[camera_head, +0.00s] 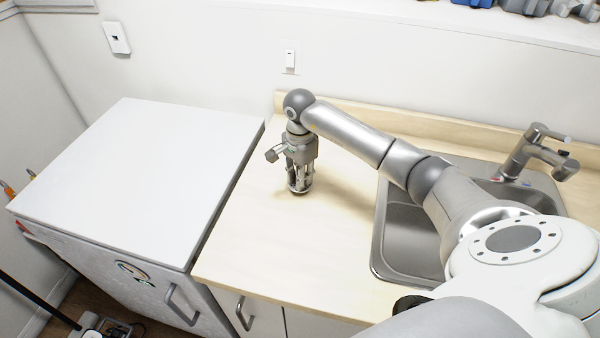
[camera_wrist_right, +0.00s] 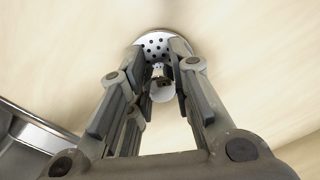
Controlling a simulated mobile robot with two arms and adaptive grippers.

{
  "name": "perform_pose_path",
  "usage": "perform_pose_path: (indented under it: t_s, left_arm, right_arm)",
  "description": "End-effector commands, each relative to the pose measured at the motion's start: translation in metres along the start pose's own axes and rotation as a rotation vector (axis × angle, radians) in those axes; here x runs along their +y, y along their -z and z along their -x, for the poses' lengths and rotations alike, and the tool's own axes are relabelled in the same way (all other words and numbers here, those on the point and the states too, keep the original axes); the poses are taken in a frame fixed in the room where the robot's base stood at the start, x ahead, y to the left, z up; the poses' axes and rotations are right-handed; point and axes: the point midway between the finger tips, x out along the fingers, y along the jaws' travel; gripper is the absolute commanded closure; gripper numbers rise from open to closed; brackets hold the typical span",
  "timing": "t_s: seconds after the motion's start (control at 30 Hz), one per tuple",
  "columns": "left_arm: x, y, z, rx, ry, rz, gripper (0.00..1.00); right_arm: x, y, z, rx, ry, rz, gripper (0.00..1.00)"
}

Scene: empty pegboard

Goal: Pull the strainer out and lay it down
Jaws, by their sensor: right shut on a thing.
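The strainer (camera_wrist_right: 157,44) is a small metal disc with dark holes and a short central post, seen in the right wrist view. My right gripper (camera_wrist_right: 161,80) points down and its fingers are shut on the strainer's post. In the head view my right gripper (camera_head: 299,186) is low over the wooden counter (camera_head: 250,243), left of the sink. The strainer is mostly hidden by the fingers there, and I cannot tell whether it touches the counter. My left gripper does not show.
The steel sink (camera_head: 405,232) with its faucet (camera_head: 535,150) is at the right, partly behind my right arm. A white-topped cabinet (camera_head: 140,170) stands left of the counter. The counter around the gripper is clear. A wall and backsplash (camera_head: 350,117) run along the back.

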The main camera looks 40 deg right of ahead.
Motion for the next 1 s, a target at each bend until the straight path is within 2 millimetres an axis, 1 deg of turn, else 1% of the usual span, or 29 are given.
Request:
perform_pose_path:
  t_s: [0.1, 0.27, 0.3, 0.47, 0.5, 0.7, 0.83, 0.93, 1.0]
  left_arm:
    - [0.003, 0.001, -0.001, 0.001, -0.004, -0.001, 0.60]
    - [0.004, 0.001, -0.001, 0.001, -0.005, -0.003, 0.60]
    - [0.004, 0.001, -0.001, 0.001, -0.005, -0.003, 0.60]
    - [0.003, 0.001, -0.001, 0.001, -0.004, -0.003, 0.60]
    - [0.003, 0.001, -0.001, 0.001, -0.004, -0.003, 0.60]
    - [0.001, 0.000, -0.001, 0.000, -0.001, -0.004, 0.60]
    - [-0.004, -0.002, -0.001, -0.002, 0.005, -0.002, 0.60]
    - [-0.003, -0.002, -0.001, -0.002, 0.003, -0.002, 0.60]
    - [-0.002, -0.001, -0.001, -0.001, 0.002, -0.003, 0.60]
  right_arm:
    - [0.000, 0.000, -0.002, 0.000, 0.001, 0.000, 1.00]
    - [0.000, 0.000, -0.001, 0.000, 0.000, 0.000, 1.00]
    - [0.000, 0.000, -0.001, 0.000, 0.000, 0.000, 0.77]
    - [0.000, 0.000, -0.001, 0.000, 0.000, 0.000, 0.57]
    - [0.000, 0.000, -0.001, 0.000, 0.000, 0.001, 0.55]
    - [0.000, 0.000, -0.001, 0.000, 0.000, 0.000, 0.55]
    - [0.000, 0.000, 0.001, 0.001, 0.001, 0.001, 0.55]
    - [-0.001, 0.001, 0.011, 0.002, 0.003, 0.001, 0.55]
    - [-0.001, 0.001, 0.023, 0.002, 0.005, 0.001, 0.55]
